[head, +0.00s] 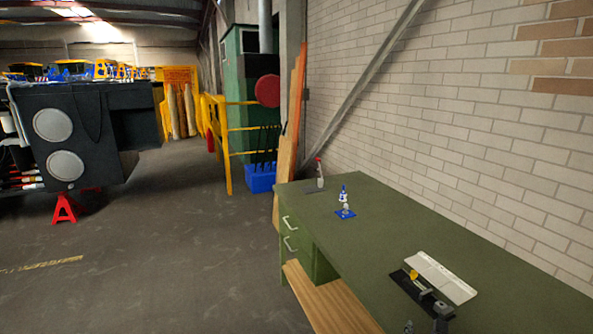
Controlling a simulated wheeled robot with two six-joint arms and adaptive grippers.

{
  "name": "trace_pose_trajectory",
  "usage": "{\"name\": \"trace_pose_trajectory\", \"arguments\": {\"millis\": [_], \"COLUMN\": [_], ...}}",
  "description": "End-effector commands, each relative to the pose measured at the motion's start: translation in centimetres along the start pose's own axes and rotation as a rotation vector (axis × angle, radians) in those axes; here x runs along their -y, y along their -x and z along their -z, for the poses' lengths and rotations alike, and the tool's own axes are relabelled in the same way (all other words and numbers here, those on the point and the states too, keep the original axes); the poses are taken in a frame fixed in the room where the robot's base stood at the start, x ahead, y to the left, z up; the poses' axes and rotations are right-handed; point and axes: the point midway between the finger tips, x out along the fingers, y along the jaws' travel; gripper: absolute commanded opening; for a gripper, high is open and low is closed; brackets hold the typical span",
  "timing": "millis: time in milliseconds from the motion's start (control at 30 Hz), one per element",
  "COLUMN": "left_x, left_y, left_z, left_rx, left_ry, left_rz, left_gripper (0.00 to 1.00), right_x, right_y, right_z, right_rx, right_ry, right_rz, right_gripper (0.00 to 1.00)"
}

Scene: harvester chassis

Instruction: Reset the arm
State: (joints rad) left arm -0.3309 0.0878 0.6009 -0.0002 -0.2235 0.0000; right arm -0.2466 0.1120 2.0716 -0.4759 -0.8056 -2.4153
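Neither of my arms nor grippers can be made out in the head view. A green workbench (420,230) with drawers runs along the brick wall on the right. On it stand a small bottle with a red top (320,174) near the far end and a small blue-and-white item (344,198) on a blue base. An open flat case (441,277) with a pale lid lies nearer, with a yellow item and dark grey items at it. Small dark parts at the bottom edge are cut off and unclear.
A large dark machine chassis (100,135) stands at the left, with a red jack stand (65,208) by it. Yellow railings (228,150), a blue crate (261,178) and a green cabinet (240,80) stand further back. The grey floor (170,250) between is clear.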

Motion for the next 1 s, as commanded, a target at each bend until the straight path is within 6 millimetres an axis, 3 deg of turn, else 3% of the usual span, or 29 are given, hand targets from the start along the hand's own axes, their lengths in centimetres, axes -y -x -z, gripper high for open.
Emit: {"name": "trace_pose_trajectory", "arguments": {"millis": [67, 300, 400, 567, 733, 867, 1000], "left_x": [0.1, -0.7, -1.1, -1.0, -0.7, -0.7, -0.6], "left_y": [0.0, 0.2, 0.2, 0.1, 0.0, 0.0, 0.0], "left_z": [0.6, 5.6, 6.3, 4.5, 2.0, 2.1, 3.4], "left_rx": [-0.009, -0.083, -0.093, -0.067, -0.028, -0.029, -0.049], "left_ry": [0.000, 0.008, 0.011, 0.008, 0.005, 0.005, 0.006], "left_rz": [0.001, -0.008, -0.014, -0.012, -0.008, -0.008, -0.007], "left_gripper": [0.40, 0.40, 0.40, 0.40, 0.40, 0.40, 0.40], "right_x": [0.3, 1.2, 1.6, 2.2, 2.7, 2.8, 3.0], "right_y": [0.5, 2.3, 3.4, 6.1, 10.1, 12.8, 15.3], "right_z": [0.6, 3.1, 4.4, 7.2, 10.4, 12.1, 13.5], "right_rx": [-0.028, -0.133, -0.185, -0.279, -0.355, -0.361, -0.336], "right_ry": [-0.103, -0.501, -0.709, -1.139, -1.665, -1.952, -2.185], "right_rz": [0.008, 0.063, 0.107, 0.237, 0.479, 0.660, 0.846], "right_gripper": [0.45, 0.45, 0.45, 0.45, 0.45, 0.45, 0.45]}}
